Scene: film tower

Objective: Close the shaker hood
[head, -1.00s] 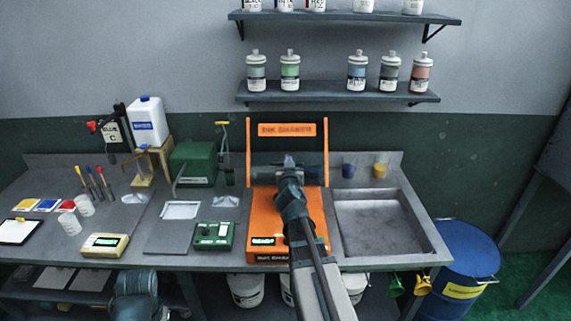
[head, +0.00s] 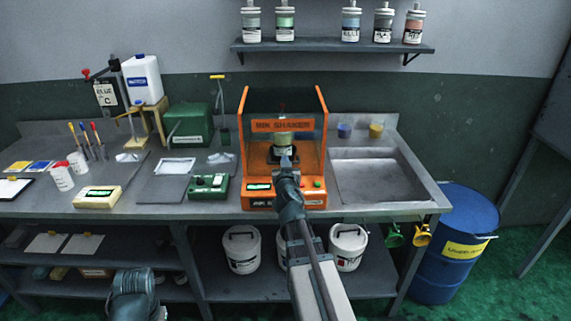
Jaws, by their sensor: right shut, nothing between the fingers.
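The orange ink shaker (head: 258,203) stands on the bench in the middle of the head view. A jar with a greenish lid (head: 284,143) shows inside. My right gripper (head: 286,158) is shut and empty at the front of the hood. Whether it touches the hood, and whether the hood's lower edge sits fully on the base, I cannot tell. My left gripper is out of view.
A green control box (head: 208,186) stands left of the shaker and a sink (head: 376,178) lies to its right. A shelf of ink bottles (head: 335,46) hangs above. White buckets (head: 242,250) stand under the bench, and a blue drum (head: 457,245) stands at its right end.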

